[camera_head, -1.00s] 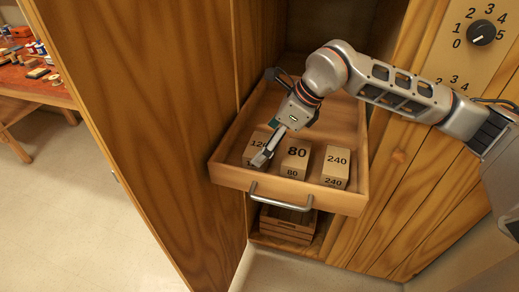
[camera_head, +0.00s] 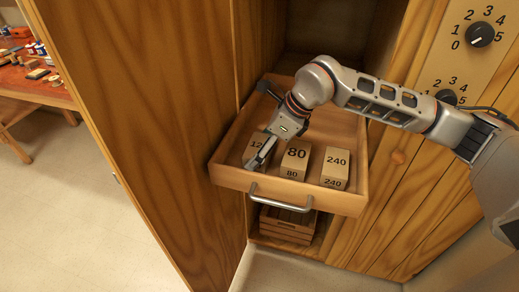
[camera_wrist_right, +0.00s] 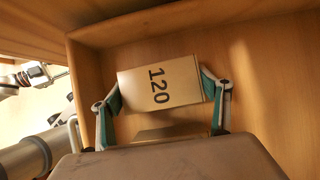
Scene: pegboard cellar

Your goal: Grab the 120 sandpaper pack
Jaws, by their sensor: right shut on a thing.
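The 120 sandpaper pack (camera_head: 254,147) is a tan box at the left of the open drawer (camera_head: 222,178). In the right wrist view the pack (camera_wrist_right: 178,84) shows its printed 120. My right gripper (camera_head: 262,158) reaches down into the drawer and partly covers the pack in the head view. In the right wrist view the fingers of my right gripper (camera_wrist_right: 163,95) stand at both ends of the pack and are shut on it. The pack appears low in the drawer; I cannot tell whether it touches the floor.
The 80 pack (camera_head: 295,159) and the 240 pack (camera_head: 336,166) stand to the right in the same drawer. The drawer has a metal handle (camera_head: 281,198). A wooden crate (camera_head: 287,224) sits below. A workbench (camera_head: 35,85) stands at the far left.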

